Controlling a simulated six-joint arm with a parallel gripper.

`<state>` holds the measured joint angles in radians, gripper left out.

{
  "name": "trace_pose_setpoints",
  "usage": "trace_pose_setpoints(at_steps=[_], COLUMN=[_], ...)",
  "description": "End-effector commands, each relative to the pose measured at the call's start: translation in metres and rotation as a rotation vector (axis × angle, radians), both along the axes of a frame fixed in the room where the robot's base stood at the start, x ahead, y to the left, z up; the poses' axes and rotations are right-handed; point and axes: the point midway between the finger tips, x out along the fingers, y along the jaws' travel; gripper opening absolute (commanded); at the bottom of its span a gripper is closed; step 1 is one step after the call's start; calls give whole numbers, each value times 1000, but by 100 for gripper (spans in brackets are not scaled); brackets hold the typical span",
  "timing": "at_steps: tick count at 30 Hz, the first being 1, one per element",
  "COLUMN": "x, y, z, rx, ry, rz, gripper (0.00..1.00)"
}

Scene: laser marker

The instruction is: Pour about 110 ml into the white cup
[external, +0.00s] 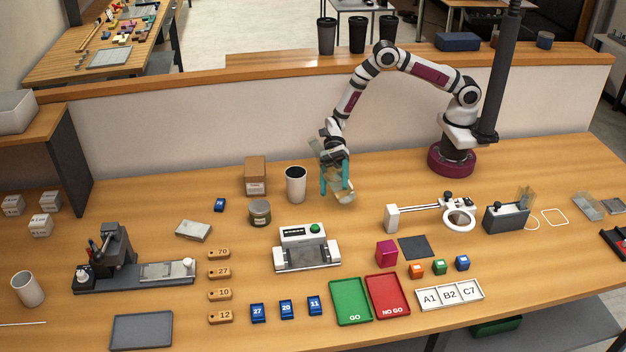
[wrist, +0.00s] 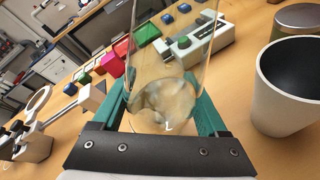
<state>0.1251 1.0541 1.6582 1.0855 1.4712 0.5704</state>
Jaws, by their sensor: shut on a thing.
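A white cup (external: 296,188) with a dark inside stands upright on the table, left of my gripper. It also shows at the right of the wrist view (wrist: 283,95), and what I see of its inside looks empty. My gripper (external: 335,178), with teal fingers, is shut on a clear glass vessel (wrist: 168,55). Some clear liquid shows low in the glass, though its level is hard to read. The glass looks tilted in the external view and is apart from the cup. A second white cup (external: 28,289) stands at the far left.
A lidded jar (external: 260,213) and a cardboard box (external: 255,177) stand close to the white cup. A white device with a green button (external: 307,249) is in front of my gripper. A ring stand (external: 432,215) is to the right. Some bare table lies around the glass.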

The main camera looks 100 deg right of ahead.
Motion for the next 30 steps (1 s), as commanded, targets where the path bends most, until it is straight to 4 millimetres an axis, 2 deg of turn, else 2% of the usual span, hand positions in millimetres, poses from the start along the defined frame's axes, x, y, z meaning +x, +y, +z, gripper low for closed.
trace_pose_setpoints(at_steps=[7, 27, 30], x=[-3, -34, -36], y=[1, 13, 13], z=[-3, -21, -10], rx=[54, 202, 224], ry=[147, 558, 616], rz=[-1, 1, 0], gripper=[0, 0, 0])
